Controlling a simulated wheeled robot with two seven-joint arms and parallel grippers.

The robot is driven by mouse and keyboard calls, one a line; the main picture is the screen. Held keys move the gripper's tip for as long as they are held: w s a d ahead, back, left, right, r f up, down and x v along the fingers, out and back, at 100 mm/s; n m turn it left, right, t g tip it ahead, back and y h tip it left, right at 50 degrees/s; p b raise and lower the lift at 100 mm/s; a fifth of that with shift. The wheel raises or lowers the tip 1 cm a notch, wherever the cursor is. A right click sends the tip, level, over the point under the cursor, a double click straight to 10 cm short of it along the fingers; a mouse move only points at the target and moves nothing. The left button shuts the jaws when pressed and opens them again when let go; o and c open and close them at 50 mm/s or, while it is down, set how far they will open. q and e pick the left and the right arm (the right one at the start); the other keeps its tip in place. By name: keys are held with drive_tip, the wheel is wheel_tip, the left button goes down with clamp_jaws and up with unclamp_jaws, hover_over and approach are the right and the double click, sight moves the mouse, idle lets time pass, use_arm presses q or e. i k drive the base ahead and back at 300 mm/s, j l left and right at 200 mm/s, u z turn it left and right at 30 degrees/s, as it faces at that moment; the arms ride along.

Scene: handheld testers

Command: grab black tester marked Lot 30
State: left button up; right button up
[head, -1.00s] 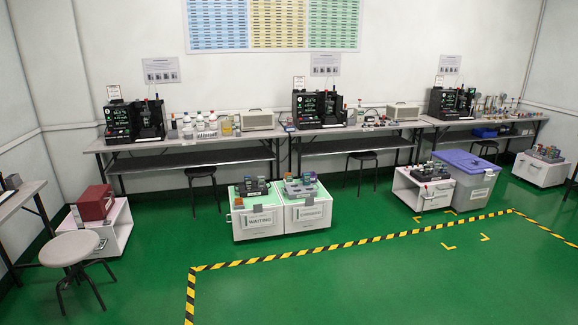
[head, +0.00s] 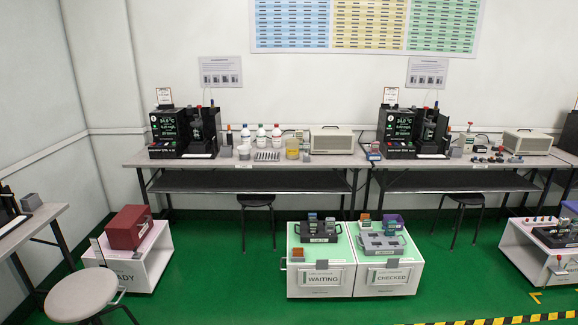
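No lot number is legible, so I cannot tell which item is the black tester marked Lot 30. A black tray (head: 319,237) with small dark devices stands on the white cart labelled WAITING (head: 321,279). A grey tray (head: 381,246) with small devices stands on the adjoining cart labelled CHECKED (head: 388,276). Another dark tray (head: 556,238) with small items sits on a white cart at the right edge. Two large black machines with screens, one at left (head: 168,130) and one at right (head: 397,128), stand on the back benches. Neither gripper is in view.
A long bench (head: 265,163) runs along the back wall. A round stool (head: 84,293) stands at front left, before a white cart (head: 139,268) with a red box (head: 129,227). Black stools stand under the benches. Green floor is open around the WAITING and CHECKED carts; striped tape marks the front right.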

sight(313, 223)
drive_tip(key=i+j+u, duration=0.15)
drive_tip(key=i+u, duration=0.15)
drive_tip(key=i, duration=0.4)
drive_tip(key=i+u, duration=0.3)
drive_tip(key=i, duration=0.35)
drive_tip(key=i+l+u, duration=0.3)
drive_tip(key=i, duration=0.4)
drive_tip(key=i+z, duration=0.3)
drive_tip(key=i, duration=0.2)
drive_tip(key=i+j+z, duration=0.15)
drive_tip(key=i+z, duration=0.2)
drive_tip(key=i, duration=0.15)
drive_tip(key=i+j+z, duration=0.3)
drive_tip(key=i, duration=0.2)
drive_tip(key=i+j+z, duration=0.15)
drive_tip(key=i+z, duration=0.3)
drive_tip(key=i+j+z, duration=0.3)
drive_tip(key=i+z, duration=0.15)
drive_tip(key=i, duration=0.1)
